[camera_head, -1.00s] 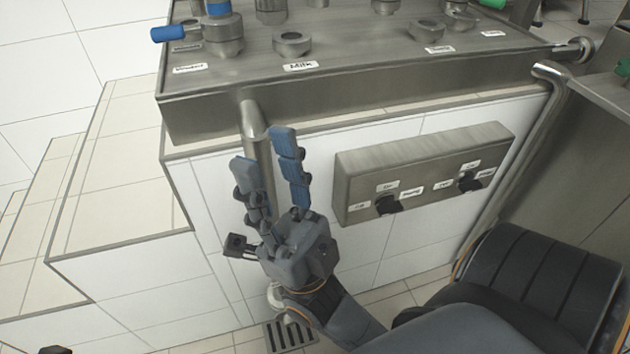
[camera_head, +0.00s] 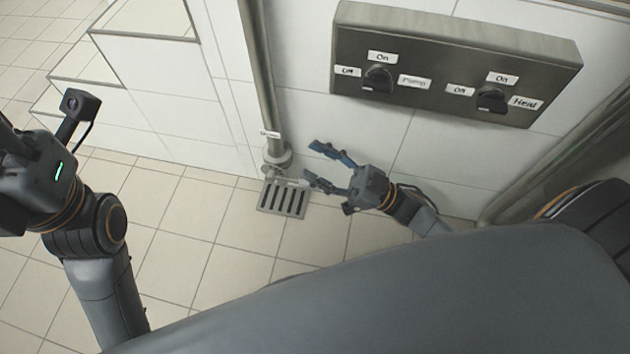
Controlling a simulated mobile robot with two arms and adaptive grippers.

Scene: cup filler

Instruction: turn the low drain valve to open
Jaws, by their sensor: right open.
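The low drain valve (camera_head: 278,160) sits at the bottom of the vertical metal pipe, just above the floor against the tiled wall. A small label is on the pipe above it. A short metal handle seems to stick out to the right of it. My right gripper (camera_head: 316,163) is open and low, just right of the valve, with its blue-padded fingertips pointing left toward it. I cannot tell whether a fingertip touches the handle. My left gripper (camera_head: 12,160) is at the left edge, mostly cut off, so its fingers are not shown.
A floor drain grate (camera_head: 284,199) lies below the valve. A metal control box (camera_head: 455,62) with two black knobs, labelled Pump and Heat, is on the wall above my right gripper. White tiled steps (camera_head: 150,60) stand at the left. The tiled floor left of the grate is clear.

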